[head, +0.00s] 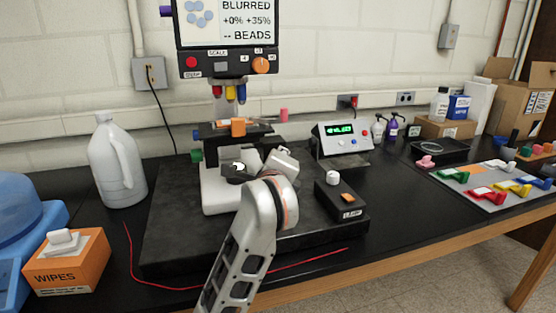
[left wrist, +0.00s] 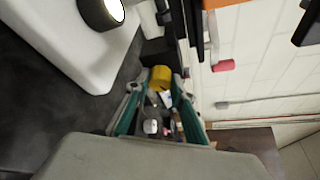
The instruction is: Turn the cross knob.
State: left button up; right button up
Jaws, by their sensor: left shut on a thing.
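A yellow knob (left wrist: 160,75) sits between the tips of my left gripper (left wrist: 160,84) in the left wrist view. The teal-lined fingers are shut on its two sides. In the head view my left arm reaches up from the bottom to the right side of the white microscope base (head: 220,190), and its wrist hides the knob and fingertips. I cannot see the knob's markings. The stage above carries an orange piece (head: 238,127), with a green knob (head: 196,155) at its left. My right gripper is in neither view.
A lamp box (head: 341,199) with a white knob stands close right of my wrist. A screen (head: 222,25) hangs above the stage. A green-display box (head: 343,138) stands behind right. A jug (head: 117,160) and wipes box (head: 66,262) are left. A red cord lies in front.

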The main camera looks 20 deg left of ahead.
pick_arm(q)
jog(key=shift+f, duration=0.15)
jog(key=o, duration=1.1)
jog(key=r, duration=0.9)
jog(key=shift+d+r, duration=0.15)
jog(key=shift+d, duration=0.05)
jog(key=shift+a+r, duration=0.15)
jog(key=shift+r, duration=0.3)
